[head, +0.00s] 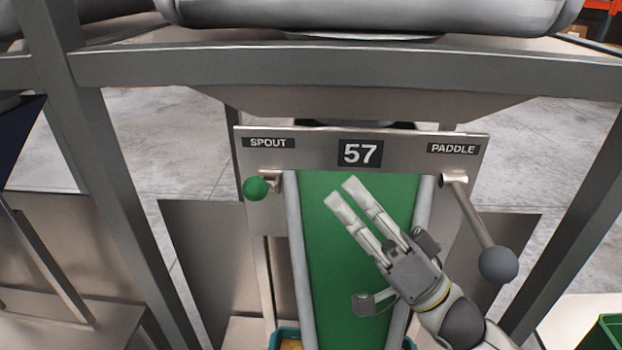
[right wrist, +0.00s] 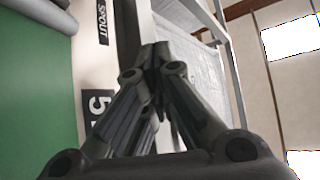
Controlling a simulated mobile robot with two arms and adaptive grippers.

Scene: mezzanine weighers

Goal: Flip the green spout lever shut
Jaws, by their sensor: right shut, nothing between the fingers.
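The green spout lever (head: 256,188) is a round green knob at the left end of the panel, just below the SPOUT label (head: 269,143). Its short metal pivot shows to the right of the knob; most of its arm is hidden behind the knob. My right gripper (head: 347,191) is shut and empty in front of the green belt, to the right of the knob and apart from it. Its fingers point up and left. In the right wrist view the shut fingers (right wrist: 152,62) are near the SPOUT label (right wrist: 103,22); the green knob does not show there. My left gripper is not in view.
The panel (head: 310,150) carries the number 57. The paddle lever (head: 498,264), with a grey knob, hangs down to the right. Metal frame posts (head: 110,170) stand on both sides, with a crossbeam (head: 340,62) above. A teal bin (head: 283,338) is at the bottom.

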